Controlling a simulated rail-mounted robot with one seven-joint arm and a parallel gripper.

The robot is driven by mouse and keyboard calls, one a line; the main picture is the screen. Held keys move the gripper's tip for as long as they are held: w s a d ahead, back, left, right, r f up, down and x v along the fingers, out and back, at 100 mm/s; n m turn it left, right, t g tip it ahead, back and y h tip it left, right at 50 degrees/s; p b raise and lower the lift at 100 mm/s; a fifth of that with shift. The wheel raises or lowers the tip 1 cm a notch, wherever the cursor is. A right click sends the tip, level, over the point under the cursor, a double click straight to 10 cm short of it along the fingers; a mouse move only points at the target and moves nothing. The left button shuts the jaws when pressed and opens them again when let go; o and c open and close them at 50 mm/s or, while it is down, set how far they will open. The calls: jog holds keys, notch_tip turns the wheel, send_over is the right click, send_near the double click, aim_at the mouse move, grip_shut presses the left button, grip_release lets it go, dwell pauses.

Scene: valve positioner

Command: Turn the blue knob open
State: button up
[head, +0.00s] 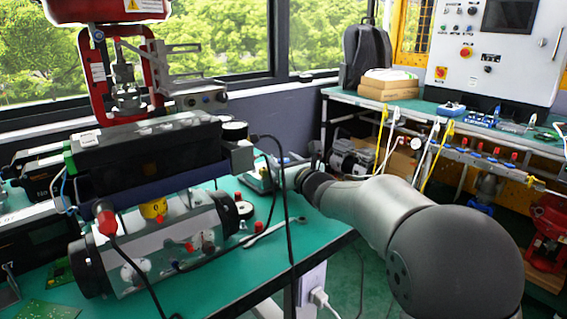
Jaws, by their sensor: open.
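My arm reaches in from the lower right, and my gripper (287,168) is at its far end, over the right edge of the green table. The gripper is open, small in the view and partly hidden by my wrist; I see nothing held in it. I cannot make out a clear blue knob near the gripper. Small blue and red fittings (466,147) sit on a rail below the far bench, well to the right of the gripper. They are too small to tell their setting.
The green table (325,232) holds a silver cylindrical valve actuator (150,250), a black positioner box (140,155) and a wrench (270,232). A black cable hangs in front of the table's right side. The far bench (410,103) carries a control cabinet (490,45).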

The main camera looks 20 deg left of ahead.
jog(key=shift+w+a, duration=0.1)
jog(key=c, duration=1)
jog(key=shift+o, duration=0.2)
